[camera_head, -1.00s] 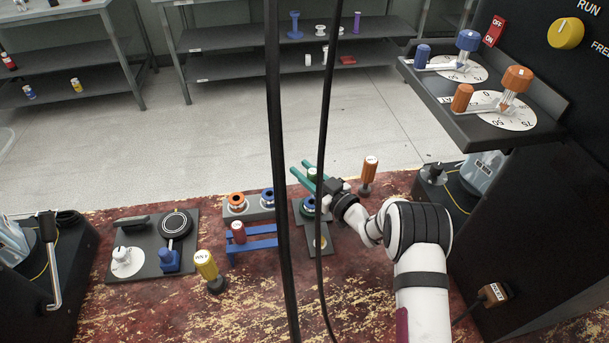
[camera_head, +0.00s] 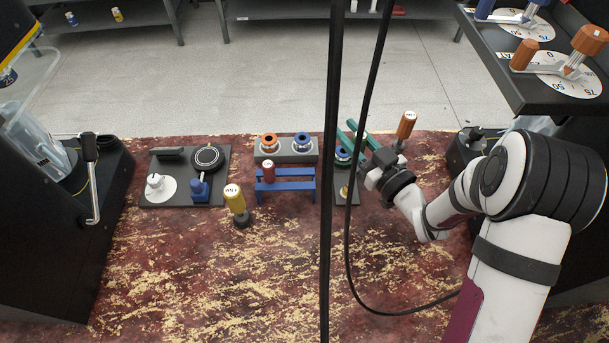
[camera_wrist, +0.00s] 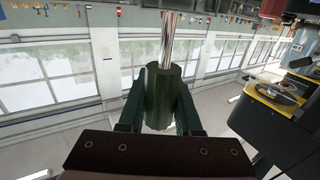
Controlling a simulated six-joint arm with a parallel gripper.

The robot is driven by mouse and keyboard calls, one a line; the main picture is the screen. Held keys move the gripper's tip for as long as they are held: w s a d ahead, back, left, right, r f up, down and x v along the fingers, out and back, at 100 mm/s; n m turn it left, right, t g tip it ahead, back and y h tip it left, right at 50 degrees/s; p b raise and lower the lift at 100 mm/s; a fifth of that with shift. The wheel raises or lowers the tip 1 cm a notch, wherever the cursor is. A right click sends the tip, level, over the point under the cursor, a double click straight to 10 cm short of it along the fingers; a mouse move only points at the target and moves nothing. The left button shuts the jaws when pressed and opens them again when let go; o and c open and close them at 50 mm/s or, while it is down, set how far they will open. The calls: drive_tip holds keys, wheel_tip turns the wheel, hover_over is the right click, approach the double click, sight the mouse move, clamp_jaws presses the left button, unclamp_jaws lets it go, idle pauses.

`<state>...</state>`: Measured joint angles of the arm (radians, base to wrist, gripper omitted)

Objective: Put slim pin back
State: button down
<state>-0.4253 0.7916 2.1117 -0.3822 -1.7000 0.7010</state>
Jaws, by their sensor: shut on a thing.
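My gripper (camera_wrist: 160,105) is shut on a dark green cylinder with a shiny metal shaft, which I take for the slim pin (camera_wrist: 162,88). The shaft points up in the wrist view, away from my palm. In the head view my green fingers (camera_head: 358,138) are above the back of a small dark plate (camera_head: 347,196), where a blue-rimmed ring part (camera_head: 342,155) sits partly behind the cable. The pin cannot be made out in the head view.
An orange-handled piece (camera_head: 406,125) stands close right of my fingers. A grey block (camera_head: 287,158) holds orange and blue rings. A yellow-handled piece (camera_head: 233,197) and a dial board (camera_head: 160,195) are further left. Black cables (camera_head: 333,250) hang in front. The front table is clear.

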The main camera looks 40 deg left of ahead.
drive_tip(key=s, duration=0.3)
hover_over(294, 169)
drive_tip(key=f, duration=0.5)
drive_tip(key=shift+w+d+f, duration=0.1)
drive_tip(key=shift+d+f, duration=0.15)
drive_tip(key=shift+f, duration=0.1)
drive_tip(key=f, duration=0.4)
drive_tip(key=shift+a, duration=0.3)
drive_tip(key=shift+f, duration=0.2)
drive_tip(key=shift+f, duration=0.2)
drive_tip(key=shift+f, duration=0.1)
drive_tip(key=c, duration=0.6)
unclamp_jaws()
drive_tip(key=shift+f, duration=0.1)
